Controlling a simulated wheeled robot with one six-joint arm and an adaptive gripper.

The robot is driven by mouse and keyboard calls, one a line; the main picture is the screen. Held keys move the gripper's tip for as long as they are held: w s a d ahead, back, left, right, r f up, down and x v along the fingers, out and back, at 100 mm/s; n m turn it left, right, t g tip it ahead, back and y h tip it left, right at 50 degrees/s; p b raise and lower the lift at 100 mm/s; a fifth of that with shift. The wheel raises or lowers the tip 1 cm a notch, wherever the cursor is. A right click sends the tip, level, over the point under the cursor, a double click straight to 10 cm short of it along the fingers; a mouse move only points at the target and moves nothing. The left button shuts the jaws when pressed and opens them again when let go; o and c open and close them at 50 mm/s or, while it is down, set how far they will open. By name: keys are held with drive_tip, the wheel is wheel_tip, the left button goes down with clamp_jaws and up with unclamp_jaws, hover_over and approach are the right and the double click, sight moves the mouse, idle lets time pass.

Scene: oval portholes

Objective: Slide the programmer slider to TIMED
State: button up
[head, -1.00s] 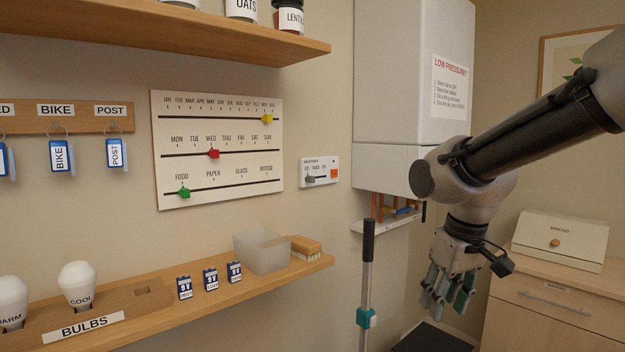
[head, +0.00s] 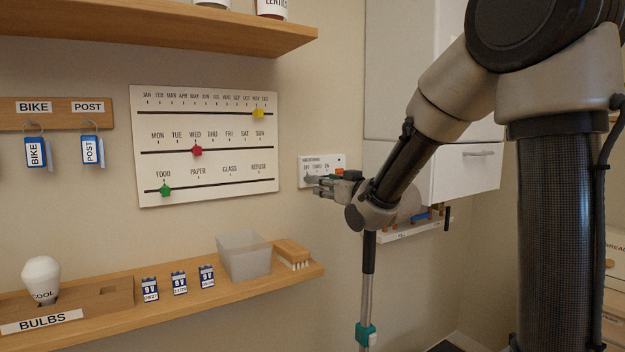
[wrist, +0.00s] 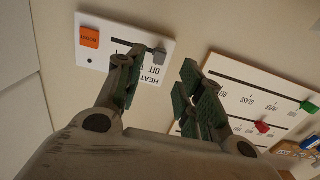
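The programmer is a small white panel (head: 336,162) marked HEATING on the wall; it appears upside down in the wrist view (wrist: 104,62). Its grey slider knob (wrist: 158,54) sits at the OFF end of a dark slot, farthest from the orange button (wrist: 90,37). My gripper (head: 322,186) is level with the panel's lower part and partly covers it in the head view. In the wrist view my gripper (wrist: 158,80) is open and empty, with the knob showing between and just beyond the two green-padded fingertips. I cannot tell whether a finger touches the panel.
A white planner board (head: 208,185) with yellow, red and green sliders hangs left of the panel. Below is a wooden shelf (head: 110,311) with a clear bin (head: 245,257) and a brush (head: 292,253). A white boiler (head: 395,70) and an upright pole (head: 367,300) are close by.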

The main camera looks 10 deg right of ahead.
sight(310, 179)
drive_tip(key=x, duration=0.7)
drive_tip(key=shift+w+r, duration=0.35)
drive_tip(key=shift+w, duration=0.05)
drive_tip(key=shift+a, duration=0.1)
drive_tip(key=shift+c, duration=0.5)
clamp_jaws()
